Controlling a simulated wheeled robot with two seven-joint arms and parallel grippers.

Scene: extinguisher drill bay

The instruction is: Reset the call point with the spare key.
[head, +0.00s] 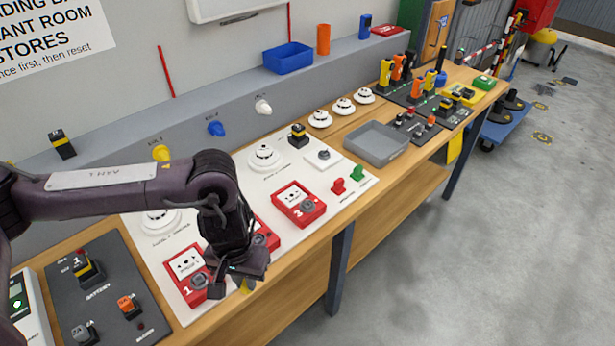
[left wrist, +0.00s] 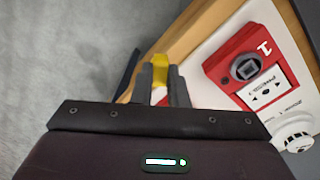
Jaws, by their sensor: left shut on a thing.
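My left gripper (head: 238,288) is shut on a small yellow piece, which looks like the key (head: 248,285); the fingers hide much of it. The left wrist view shows the yellow key (left wrist: 160,69) between the fingertips. The gripper is over the bench's front edge, just right of red call point 1 (head: 184,264), apart from it. Call point 1 (left wrist: 265,83) also shows in the left wrist view, right of the fingers, with a dark round socket. Red call point 2 (head: 268,236) is partly hidden by my arm. Red call point 3 (head: 296,196) is further right. My right gripper is out of view.
A white panel (head: 230,190) carries the call points and round detectors. A dark battery panel (head: 62,306) lies at left. A grey tray (head: 376,136), red (head: 338,186) and green (head: 357,173) pieces stand to the right. Clear floor lies in front of the bench.

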